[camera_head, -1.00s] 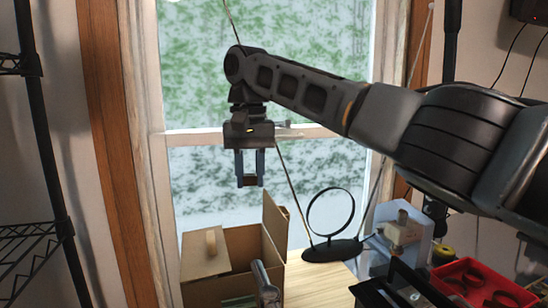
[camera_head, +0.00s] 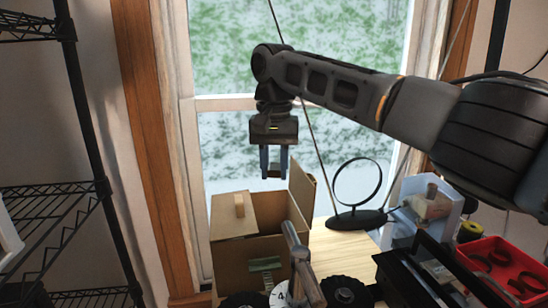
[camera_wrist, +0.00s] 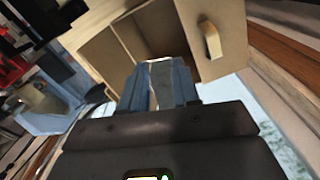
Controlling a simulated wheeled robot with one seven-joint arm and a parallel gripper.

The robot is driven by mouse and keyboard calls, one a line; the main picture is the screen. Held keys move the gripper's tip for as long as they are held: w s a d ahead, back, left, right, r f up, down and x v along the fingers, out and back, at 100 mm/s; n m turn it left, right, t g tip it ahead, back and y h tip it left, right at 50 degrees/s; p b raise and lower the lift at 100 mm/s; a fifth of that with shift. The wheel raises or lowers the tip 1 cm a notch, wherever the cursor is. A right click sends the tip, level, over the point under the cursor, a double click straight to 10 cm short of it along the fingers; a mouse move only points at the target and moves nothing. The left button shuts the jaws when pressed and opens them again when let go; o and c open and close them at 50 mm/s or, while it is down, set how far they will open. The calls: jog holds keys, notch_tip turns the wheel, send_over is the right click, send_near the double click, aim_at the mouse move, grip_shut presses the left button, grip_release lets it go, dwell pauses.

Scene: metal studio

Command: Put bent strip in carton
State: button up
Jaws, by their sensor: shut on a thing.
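An open cardboard carton (camera_head: 229,258) stands on the table below the window, with flaps raised at its left and right. My gripper (camera_head: 274,172) points down above the carton's opening, just left of the tall right flap. Its fingers are shut on a small piece, which I take to be the bent strip (camera_wrist: 161,82); it shows grey between the blue fingers in the wrist view. Most of the strip is hidden by the fingers, so its bend cannot be seen. The carton also shows ahead of the fingers in the wrist view (camera_wrist: 92,42).
A tan block-like piece (camera_head: 240,205) is on the carton's left flap. Something green (camera_head: 265,265) shows at the carton. A hammer-like tool (camera_head: 298,255) rises in front. A black ring stand (camera_head: 357,219) and a red tray (camera_head: 487,253) are to the right.

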notch_tip(320, 180, down, 7)
jog(key=b, duration=0.6)
jog(key=shift+f, duration=0.15)
dwell(0.4)
jog(key=o, duration=1.1)
jog(key=shift+r+b, duration=0.35)
jog(key=shift+r, duration=3.55)
jog(key=shift+f, duration=0.1)
